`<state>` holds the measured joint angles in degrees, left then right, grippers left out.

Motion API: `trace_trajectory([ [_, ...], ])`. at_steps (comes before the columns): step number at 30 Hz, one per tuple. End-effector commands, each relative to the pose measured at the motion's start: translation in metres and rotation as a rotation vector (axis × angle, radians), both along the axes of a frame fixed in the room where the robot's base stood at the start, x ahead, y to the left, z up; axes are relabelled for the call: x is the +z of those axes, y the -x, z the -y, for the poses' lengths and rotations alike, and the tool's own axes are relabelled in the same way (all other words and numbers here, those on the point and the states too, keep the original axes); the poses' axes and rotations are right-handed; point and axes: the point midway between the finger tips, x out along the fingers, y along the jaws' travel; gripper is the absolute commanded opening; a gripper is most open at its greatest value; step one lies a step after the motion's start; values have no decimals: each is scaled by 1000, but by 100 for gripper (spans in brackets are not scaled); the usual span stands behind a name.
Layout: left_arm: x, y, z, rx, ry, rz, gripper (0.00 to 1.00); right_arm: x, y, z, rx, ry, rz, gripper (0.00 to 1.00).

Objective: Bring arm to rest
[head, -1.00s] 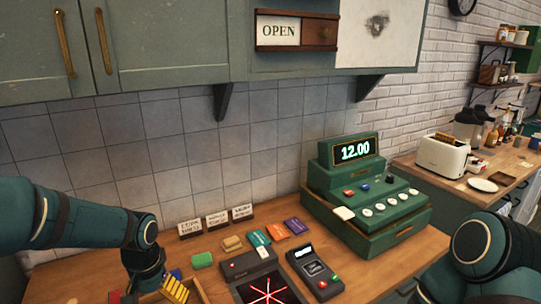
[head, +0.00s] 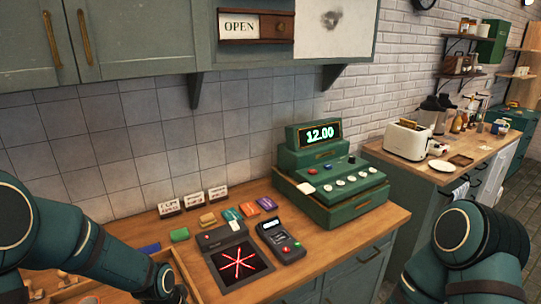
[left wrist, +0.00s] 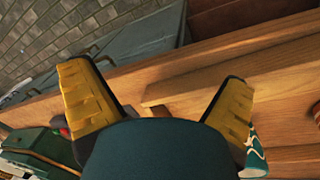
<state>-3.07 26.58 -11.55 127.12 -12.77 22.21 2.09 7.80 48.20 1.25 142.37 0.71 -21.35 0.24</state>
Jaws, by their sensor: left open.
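My left arm comes in from the left of the head view, low over the counter's left end. Its gripper is cut off by the bottom edge there. In the left wrist view the two yellow fingers of my left gripper (left wrist: 158,100) are spread wide with nothing between them. My right arm (head: 470,250) is folded at the lower right of the head view, and its gripper is out of sight. A wooden tray (head: 186,277) lies at the counter's front left, partly hidden by my left arm.
A green cash register (head: 335,190) stands on the wooden counter (head: 355,228). A scanner (head: 238,262), a card terminal (head: 281,240) and several small coloured blocks lie left of it. A toaster (head: 407,140) stands on the side counter. Bare counter shows right of the terminal.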

Motion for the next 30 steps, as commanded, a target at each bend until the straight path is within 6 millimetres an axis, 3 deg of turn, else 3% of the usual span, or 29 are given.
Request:
trace_trajectory([
  [3,-48,21,33,32,71,7,100,0,0,0,0,0,-1,47],
  [9,-100,58,74,124,157,40,100,0,1,1,-1,1,-1,47],
  [15,-131,89,98,211,195,65,100,-4,1,0,-1,1,-1,47],
  [18,-150,87,97,202,191,66,100,-26,4,-1,4,1,-8,47],
  [22,-165,89,98,198,190,60,100,-41,6,-1,8,1,-14,47],
  [30,-169,90,98,194,190,57,100,-45,7,-2,11,2,-18,47],
])
